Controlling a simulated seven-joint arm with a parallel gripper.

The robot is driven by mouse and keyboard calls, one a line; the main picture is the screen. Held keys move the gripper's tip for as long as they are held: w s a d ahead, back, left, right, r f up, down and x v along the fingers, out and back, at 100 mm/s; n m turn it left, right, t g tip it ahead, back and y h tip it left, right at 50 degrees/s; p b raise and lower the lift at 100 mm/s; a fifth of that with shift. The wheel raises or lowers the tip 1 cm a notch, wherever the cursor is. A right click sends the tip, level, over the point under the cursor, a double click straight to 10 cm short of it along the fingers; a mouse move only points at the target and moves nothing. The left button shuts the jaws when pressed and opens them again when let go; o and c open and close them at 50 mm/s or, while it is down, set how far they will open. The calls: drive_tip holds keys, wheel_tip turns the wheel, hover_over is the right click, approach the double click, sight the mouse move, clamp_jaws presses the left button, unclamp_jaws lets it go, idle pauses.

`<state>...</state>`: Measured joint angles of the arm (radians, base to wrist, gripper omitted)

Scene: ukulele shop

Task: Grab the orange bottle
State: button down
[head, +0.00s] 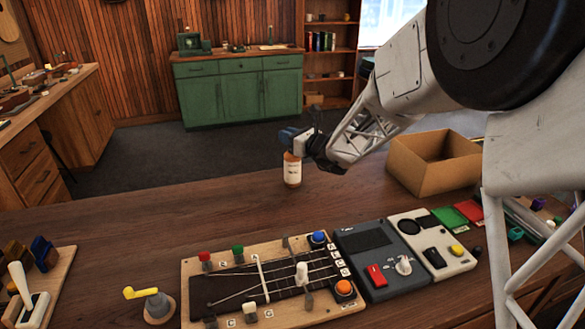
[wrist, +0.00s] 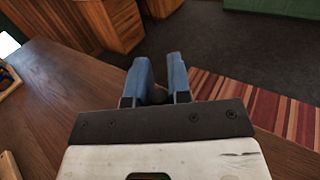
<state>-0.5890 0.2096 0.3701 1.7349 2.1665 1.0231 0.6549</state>
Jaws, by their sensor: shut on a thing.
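The orange bottle (head: 292,170) has a pale label and is upright near the far edge of the table, in the head view. My gripper (head: 289,138) is at its top, with blue fingers shut on it. In the wrist view my gripper (wrist: 160,75) shows two blue fingers with a gap between them. A small dark round thing, likely the bottle's top (wrist: 158,95), sits between the fingers. The rest of the bottle is hidden there. I cannot tell whether its base touches the table.
An open cardboard box (head: 436,165) stands right of the bottle on the wooden table (head: 150,225). A fretboard panel with knobs (head: 270,280), a dark grey device (head: 380,262) and a white device (head: 428,245) lie nearer. The tabletop left of the bottle is clear.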

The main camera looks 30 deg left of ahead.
drive_tip(key=shift+r, duration=0.1)
drive_tip(key=shift+r, duration=0.75)
wheel_tip(320, 180, up, 2)
drive_tip(key=shift+r, duration=0.1)
drive_tip(key=s+d+r, duration=0.1)
drive_tip(key=s+d, duration=0.9)
drive_tip(key=s, duration=0.2)
drive_tip(key=shift+d, duration=0.2)
drive_tip(key=shift+s, duration=0.1)
idle(0.3)
